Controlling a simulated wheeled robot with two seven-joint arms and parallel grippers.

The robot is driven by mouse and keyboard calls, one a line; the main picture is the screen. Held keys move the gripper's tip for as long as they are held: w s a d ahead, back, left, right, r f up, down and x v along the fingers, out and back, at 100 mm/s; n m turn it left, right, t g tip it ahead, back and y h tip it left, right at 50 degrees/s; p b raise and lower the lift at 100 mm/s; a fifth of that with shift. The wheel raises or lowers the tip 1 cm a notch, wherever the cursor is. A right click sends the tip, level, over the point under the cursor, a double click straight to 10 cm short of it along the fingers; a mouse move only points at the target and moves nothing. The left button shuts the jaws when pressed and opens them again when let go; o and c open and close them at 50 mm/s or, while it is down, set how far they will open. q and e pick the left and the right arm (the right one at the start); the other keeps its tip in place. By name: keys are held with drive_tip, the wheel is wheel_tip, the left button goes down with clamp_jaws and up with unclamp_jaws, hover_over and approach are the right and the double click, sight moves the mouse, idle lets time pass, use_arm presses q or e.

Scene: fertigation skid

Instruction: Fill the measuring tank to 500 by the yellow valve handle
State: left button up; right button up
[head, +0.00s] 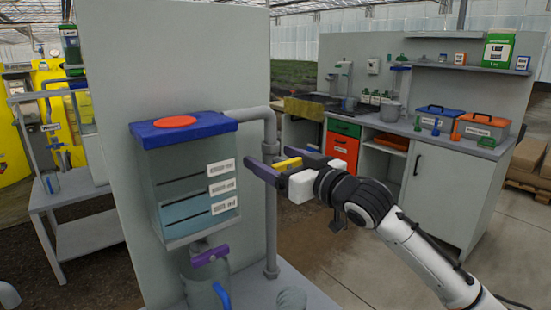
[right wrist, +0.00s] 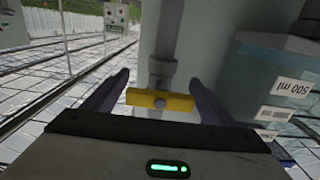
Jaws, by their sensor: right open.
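The measuring tank (head: 168,205) is a clear box with a blue lid, fixed to a grey panel. Its front carries dark level lines and white labels; the top one reads 500 ml in the right wrist view (right wrist: 293,88). The lower part looks bluish, but I cannot tell the exact liquid level. The yellow valve handle (head: 287,163) sits on the grey pipe right of the tank. My right gripper (head: 262,160) is open, its two purple fingers on either side of the handle. In the right wrist view the handle (right wrist: 178,102) lies crosswise between the fingers. My left gripper is not in view.
A purple handle (head: 210,256) and a blue handle (head: 222,295) sit below the tank. The grey pipe (head: 271,235) runs down beside the panel (head: 180,60). Behind is a counter (head: 440,140) with blue and orange boxes. A grey side table (head: 80,195) stands left.

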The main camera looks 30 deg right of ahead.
drive_tip(key=c, duration=1)
drive_tip(key=shift+r+n+p, duration=0.15)
drive_tip(key=shift+n+p, duration=0.35)
drive_tip(key=shift+p, duration=0.05)
drive_tip(key=shift+c, duration=0.3)
drive_tip(key=shift+n+p, duration=0.4)
drive_tip(key=shift+n, duration=0.6)
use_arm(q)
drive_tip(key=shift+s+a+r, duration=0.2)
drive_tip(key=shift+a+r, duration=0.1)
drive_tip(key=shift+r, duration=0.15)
use_arm(e)
drive_tip(key=o, duration=1.1)
drive_tip(key=shift+c, duration=0.2)
drive_tip(key=shift+s+f, duration=0.15)
drive_tip(key=shift+f, duration=0.05)
